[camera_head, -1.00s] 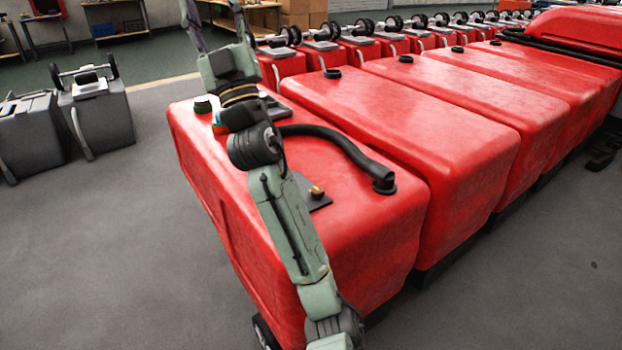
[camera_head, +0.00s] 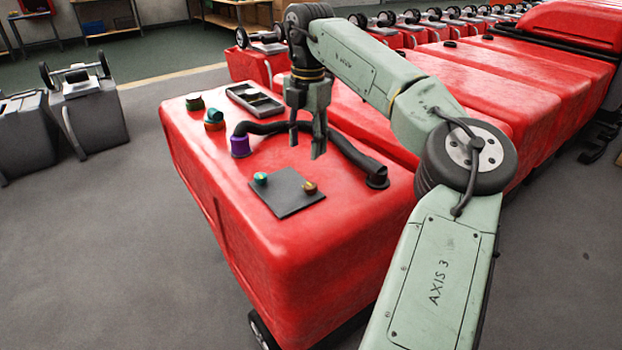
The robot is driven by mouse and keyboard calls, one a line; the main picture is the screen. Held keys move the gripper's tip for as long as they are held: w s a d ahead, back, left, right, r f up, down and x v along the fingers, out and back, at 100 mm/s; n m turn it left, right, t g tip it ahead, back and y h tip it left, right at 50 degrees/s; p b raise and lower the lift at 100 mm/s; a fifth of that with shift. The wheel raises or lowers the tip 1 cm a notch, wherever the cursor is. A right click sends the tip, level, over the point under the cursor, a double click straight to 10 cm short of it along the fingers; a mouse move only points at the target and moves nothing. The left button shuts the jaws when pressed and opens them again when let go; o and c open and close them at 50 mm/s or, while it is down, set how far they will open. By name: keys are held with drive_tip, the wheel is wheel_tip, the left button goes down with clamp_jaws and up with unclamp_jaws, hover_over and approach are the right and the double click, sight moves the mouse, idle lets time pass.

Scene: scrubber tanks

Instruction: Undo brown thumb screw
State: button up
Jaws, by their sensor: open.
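The brown thumb screw (camera_head: 310,187) is a small brown-gold knob at the right corner of a dark square plate (camera_head: 287,200) on top of the nearest red tank (camera_head: 300,255). A teal thumb screw (camera_head: 260,179) with a yellowish mark sits at the plate's left corner. My gripper (camera_head: 305,150) points down over the tank top, above and behind the plate. Its fingers are apart with nothing between them. It is clear of both screws.
A black hose (camera_head: 345,155) runs from a purple collar (camera_head: 240,146) to a port at the tank's right edge. A grey divided tray (camera_head: 256,101) and green, teal and orange caps (camera_head: 214,120) are at the back left. More red tanks (camera_head: 500,85) stand to the right.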

sight(311, 185)
drive_tip(key=f, duration=0.7)
drive_tip(key=d+f+p, duration=0.1)
drive_tip(key=f, duration=0.2)
drive_tip(key=shift+s+f, duration=0.15)
drive_tip(key=shift+f, duration=0.15)
drive_tip(key=shift+c, duration=0.3)
clamp_jaws()
